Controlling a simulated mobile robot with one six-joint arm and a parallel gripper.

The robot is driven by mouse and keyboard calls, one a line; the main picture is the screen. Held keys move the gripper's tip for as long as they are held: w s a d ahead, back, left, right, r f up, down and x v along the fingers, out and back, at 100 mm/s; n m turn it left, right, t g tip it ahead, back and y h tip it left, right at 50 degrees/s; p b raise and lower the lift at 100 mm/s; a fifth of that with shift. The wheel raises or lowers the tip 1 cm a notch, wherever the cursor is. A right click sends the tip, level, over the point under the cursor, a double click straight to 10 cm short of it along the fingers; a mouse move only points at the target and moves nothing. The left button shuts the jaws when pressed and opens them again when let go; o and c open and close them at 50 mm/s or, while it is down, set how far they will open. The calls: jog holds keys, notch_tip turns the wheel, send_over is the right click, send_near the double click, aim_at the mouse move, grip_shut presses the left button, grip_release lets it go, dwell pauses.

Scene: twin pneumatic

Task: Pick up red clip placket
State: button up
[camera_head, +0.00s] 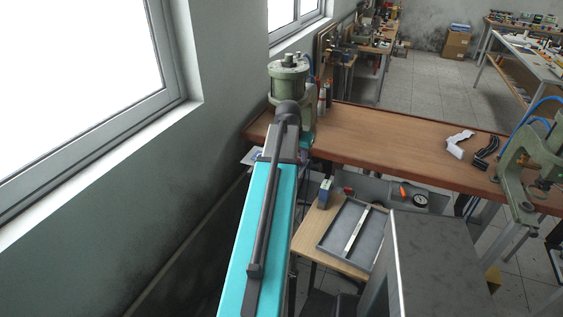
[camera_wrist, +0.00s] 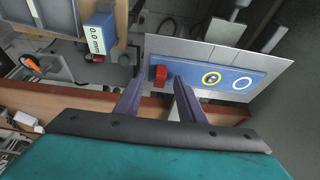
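In the wrist view a small red block (camera_wrist: 158,76), which looks like the red clip placket, sits at the left end of a blue strip (camera_wrist: 222,77) on a pale plate (camera_wrist: 218,54). My gripper (camera_wrist: 160,82) is open, with its two dark purple fingers apart. In the picture the red block shows between and just beyond the fingertips. I see no contact, and the exact gap is hard to tell. In the head view my arm hides the gripper, and the red block cannot be made out.
A green press (camera_head: 288,85) stands at the wooden bench's (camera_head: 400,140) left end, close to my arm. A blue box (camera_head: 325,190) and a grey tray (camera_head: 352,231) are on a lower table. Another green press (camera_head: 530,165) stands right. The bench middle is clear. The wall is left.

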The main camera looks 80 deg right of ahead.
jog(key=shift+c, duration=0.2)
grip_shut()
jog(key=shift+r, duration=0.15)
dwell(0.3)
jog(key=shift+r+b, duration=0.95)
jog(key=shift+r, duration=0.7)
jog(key=s+a+b, duration=0.2)
jog(key=s+a, duration=0.2)
jog(key=a, duration=0.2)
jog(key=s+a+r+b, duration=0.1)
jog(key=s+a+b, duration=0.1)
jog(key=s+a, duration=0.2)
jog(key=shift+s+a+r, duration=0.2)
jog(key=shift+s+a, duration=0.2)
jog(key=shift+a, duration=1.3)
